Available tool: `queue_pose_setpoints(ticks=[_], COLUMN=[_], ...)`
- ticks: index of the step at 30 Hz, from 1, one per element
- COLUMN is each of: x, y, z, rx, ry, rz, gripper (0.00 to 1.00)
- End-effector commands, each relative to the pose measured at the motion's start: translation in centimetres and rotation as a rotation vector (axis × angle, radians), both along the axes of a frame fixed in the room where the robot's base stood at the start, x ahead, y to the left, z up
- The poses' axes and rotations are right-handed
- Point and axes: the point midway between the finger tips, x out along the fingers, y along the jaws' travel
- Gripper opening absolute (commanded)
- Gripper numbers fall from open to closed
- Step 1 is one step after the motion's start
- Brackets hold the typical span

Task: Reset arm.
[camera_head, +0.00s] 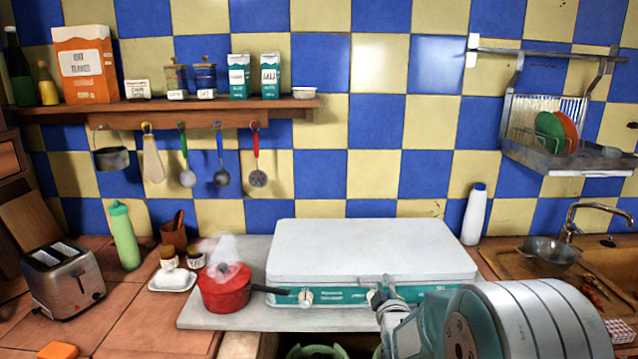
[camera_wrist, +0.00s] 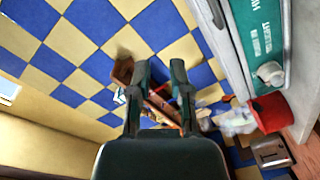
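My arm (camera_head: 490,325) comes in at the lower right of the head view, in front of the white-topped stove (camera_head: 370,250). It hides the right part of the stove front. In the wrist view my gripper (camera_wrist: 161,72) has its two dark fingers spread apart, with nothing held between them. Its fingers point toward the tiled wall and the wooden shelf, which look distant. Whether the fingers show in the head view is hard to tell.
A red pot (camera_head: 224,287) steams left of the stove; it also shows in the wrist view (camera_wrist: 270,111). A toaster (camera_head: 62,277), green bottle (camera_head: 124,236) and white bottle (camera_head: 474,214) stand on the counter. A shelf (camera_head: 165,106) and dish rack (camera_head: 545,125) hang above.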

Motion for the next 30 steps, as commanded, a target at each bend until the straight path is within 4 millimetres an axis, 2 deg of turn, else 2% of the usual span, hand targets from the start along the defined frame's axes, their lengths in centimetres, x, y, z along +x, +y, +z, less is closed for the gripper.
queue_pose_setpoints(ticks=[1,3,8,14,22,27,30], x=[-0.9,-2.2,-6.0,-12.3,-22.7,-30.0,-33.6], y=[0.0,0.0,-0.1,-0.1,-0.2,-0.2,-0.3], z=[1.4,2.5,4.5,6.2,7.0,6.7,6.3], rx=[0.042,0.107,0.254,0.431,0.653,0.778,0.834], ry=[0.035,0.103,0.258,0.445,0.683,0.82,0.884], rz=[-0.003,-0.008,-0.042,-0.115,-0.27,-0.402,-0.474], gripper=[0.25,0.25,0.25,0.25,0.25,0.25,0.25])
